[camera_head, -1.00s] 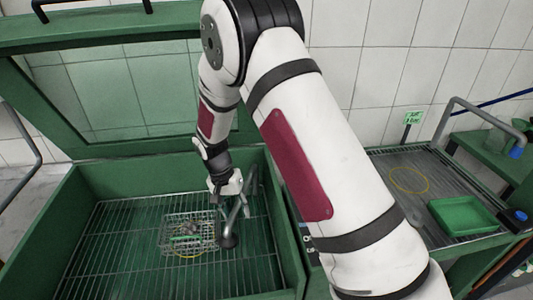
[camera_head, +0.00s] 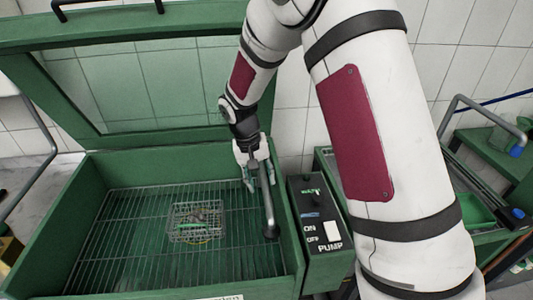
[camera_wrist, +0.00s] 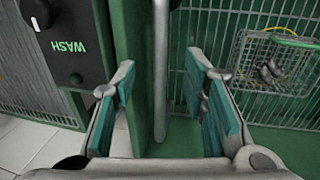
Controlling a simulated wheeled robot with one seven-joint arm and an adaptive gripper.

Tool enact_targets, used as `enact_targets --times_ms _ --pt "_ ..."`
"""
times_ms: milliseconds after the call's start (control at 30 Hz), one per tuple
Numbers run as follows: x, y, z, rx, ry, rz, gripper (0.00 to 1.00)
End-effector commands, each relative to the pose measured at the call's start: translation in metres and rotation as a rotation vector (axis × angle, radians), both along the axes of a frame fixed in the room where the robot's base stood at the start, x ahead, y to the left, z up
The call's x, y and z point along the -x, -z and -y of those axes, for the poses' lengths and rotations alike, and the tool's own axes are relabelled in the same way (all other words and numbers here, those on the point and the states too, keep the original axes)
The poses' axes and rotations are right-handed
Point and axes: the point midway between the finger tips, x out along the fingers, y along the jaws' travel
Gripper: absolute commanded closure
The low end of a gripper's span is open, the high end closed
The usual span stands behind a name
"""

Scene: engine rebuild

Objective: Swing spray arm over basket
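The spray arm (camera_head: 268,205) is a grey pipe near the tub's right wall, with its dark end pointing towards the front. It stands to the right of the basket, not over it. The wire basket (camera_head: 180,236) sits on the tub's grate with small metal parts and a green item inside. My gripper (camera_head: 258,182) is at the tub's right rear, beside the pipe. In the wrist view my gripper (camera_wrist: 163,85) is open, with the grey spray arm (camera_wrist: 160,50) between its teal-padded fingers and a gap on both sides. The basket (camera_wrist: 243,75) shows at right there.
The green washer tub (camera_head: 48,225) has its lid (camera_head: 65,92) raised behind. A side bench holds a green tray (camera_head: 478,212). The grate's left side is clear.

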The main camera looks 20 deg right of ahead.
Motion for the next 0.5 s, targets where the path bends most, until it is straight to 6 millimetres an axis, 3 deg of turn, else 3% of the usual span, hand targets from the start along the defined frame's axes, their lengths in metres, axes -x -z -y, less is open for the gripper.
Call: enact_targets --times_ms 200,500 --pt "-0.003 -0.04 -0.008 -0.001 0.0 0.004 0.6" --pt "0.018 -0.085 0.001 -0.021 -0.024 0.053 0.6"
